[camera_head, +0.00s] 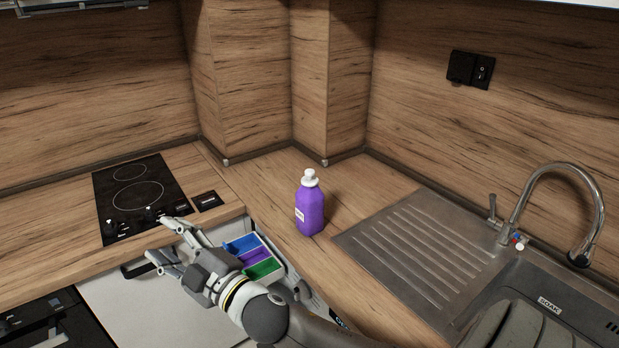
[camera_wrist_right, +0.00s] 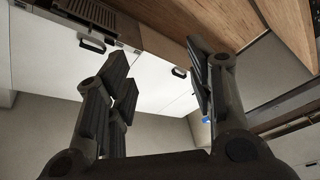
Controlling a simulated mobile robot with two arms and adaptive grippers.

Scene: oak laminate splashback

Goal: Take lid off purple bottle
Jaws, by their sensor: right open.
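The purple bottle (camera_head: 310,209) stands upright on the wooden counter near the corner, left of the sink's drainboard. Its white lid (camera_head: 309,178) is on its top. My right gripper (camera_head: 158,238) is open and empty, in front of the counter's front edge below the cooktop, left of the bottle and apart from it. In the right wrist view its open fingers (camera_wrist_right: 160,80) have nothing between them; the bottle does not show there. My left gripper is not in view.
A black cooktop (camera_head: 138,197) lies on the left counter. A steel sink with drainboard (camera_head: 420,255) and a curved faucet (camera_head: 560,168) is at the right. An open drawer with blue, purple and green compartments (camera_head: 262,268) sits below the counter edge, behind my right wrist.

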